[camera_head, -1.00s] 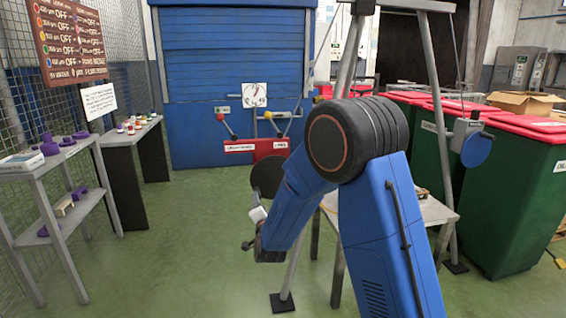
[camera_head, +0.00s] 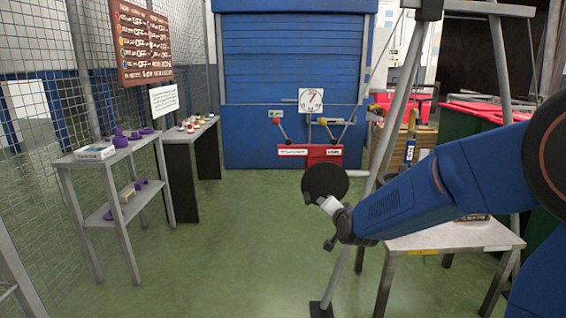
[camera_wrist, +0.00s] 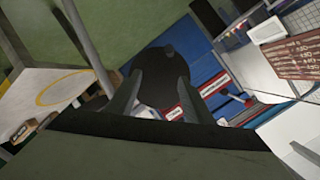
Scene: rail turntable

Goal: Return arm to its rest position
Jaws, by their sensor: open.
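My blue arm (camera_head: 430,195) reaches in from the right of the head view, roughly level, with its end pointing left over the floor. My gripper (camera_wrist: 160,78) is open in the wrist view, with two dark fingers apart. A black round disc (camera_head: 325,181) shows just past the arm's end in the head view. In the wrist view the disc (camera_wrist: 160,62) lies behind and between the fingers. I cannot tell whether they touch it. The fingers are small and hard to make out in the head view.
A grey work table (camera_head: 455,238) stands under my arm, beside a metal frame leg (camera_head: 345,255). A shelf (camera_head: 110,160) with purple items stands left. A red lever box (camera_head: 310,155) stands before the blue shutter (camera_head: 293,60). The green floor (camera_head: 240,240) is clear in the middle.

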